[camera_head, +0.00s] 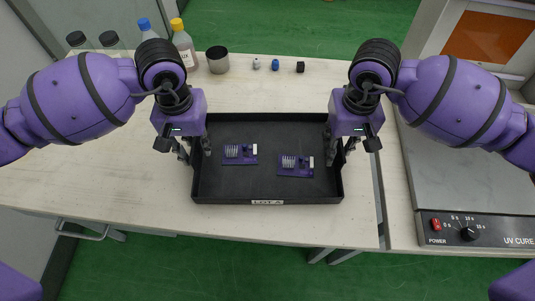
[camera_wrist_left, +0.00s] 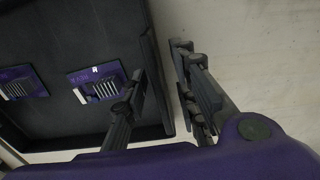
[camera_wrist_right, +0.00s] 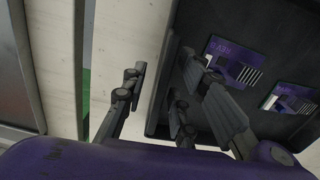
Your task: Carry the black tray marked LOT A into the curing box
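The black tray (camera_head: 267,189), labelled LOT A on its front wall, lies on the pale table and holds two purple circuit boards (camera_head: 240,154) (camera_head: 296,165). My left gripper (camera_head: 194,150) is at the tray's left wall, one finger inside and one outside, with a visible gap between the fingers. My right gripper (camera_head: 340,152) straddles the right wall the same way, its fingers apart. The wrist views show the tray wall between the fingers on the left (camera_wrist_left: 155,80) and right (camera_wrist_right: 163,85). The curing box (camera_head: 475,232), marked UV CURE, stands at the right with a grey surface and an orange window (camera_head: 490,38).
Several small parts (camera_head: 276,65) sit behind the tray. A narrow gap separates the table from the curing box's bench. The table left of the tray is clear.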

